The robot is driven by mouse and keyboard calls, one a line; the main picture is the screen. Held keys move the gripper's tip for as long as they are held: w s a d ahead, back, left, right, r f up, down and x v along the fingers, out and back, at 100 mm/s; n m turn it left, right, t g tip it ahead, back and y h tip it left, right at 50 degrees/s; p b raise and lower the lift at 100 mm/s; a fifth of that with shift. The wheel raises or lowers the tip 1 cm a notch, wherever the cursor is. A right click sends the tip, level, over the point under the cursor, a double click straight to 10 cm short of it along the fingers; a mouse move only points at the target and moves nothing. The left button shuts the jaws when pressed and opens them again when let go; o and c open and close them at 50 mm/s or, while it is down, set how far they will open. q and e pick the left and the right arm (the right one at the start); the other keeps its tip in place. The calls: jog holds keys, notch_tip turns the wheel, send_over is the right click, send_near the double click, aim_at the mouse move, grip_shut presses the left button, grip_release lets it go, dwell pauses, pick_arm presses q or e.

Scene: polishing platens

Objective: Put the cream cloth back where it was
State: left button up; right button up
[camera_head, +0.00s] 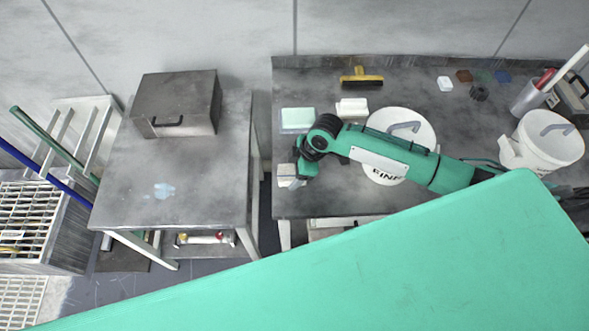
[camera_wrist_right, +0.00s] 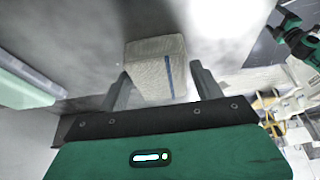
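The cream cloth (camera_wrist_right: 150,72), a folded pad with a blue stripe, sits between the two fingers of my right gripper (camera_wrist_right: 160,72) in the right wrist view. The fingers lie against its sides near their tips, and it looks gripped. In the head view the cloth (camera_head: 286,170) shows as a pale patch beside my right gripper (camera_head: 291,182), at the left front of the right-hand table. The wrist partly hides it, and its height above the tabletop is unclear. My left gripper cannot be made out.
A pale green block (camera_head: 298,117) and a white block (camera_head: 351,107) lie behind the gripper. A white bucket (camera_head: 412,121) stands under my right forearm. A yellow-black brush (camera_head: 361,80) lies at the back. A gap separates this table from the left table (camera_head: 200,195) with its metal box (camera_head: 178,100).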

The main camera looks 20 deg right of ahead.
jog(key=shift+o, duration=0.8)
jog(key=shift+r, duration=0.1)
jog(key=shift+r, duration=0.2)
jog(key=b+v, duration=0.1)
jog(key=v, duration=1)
jog(key=shift+r, duration=0.4)
jog(key=shift+d, duration=0.15)
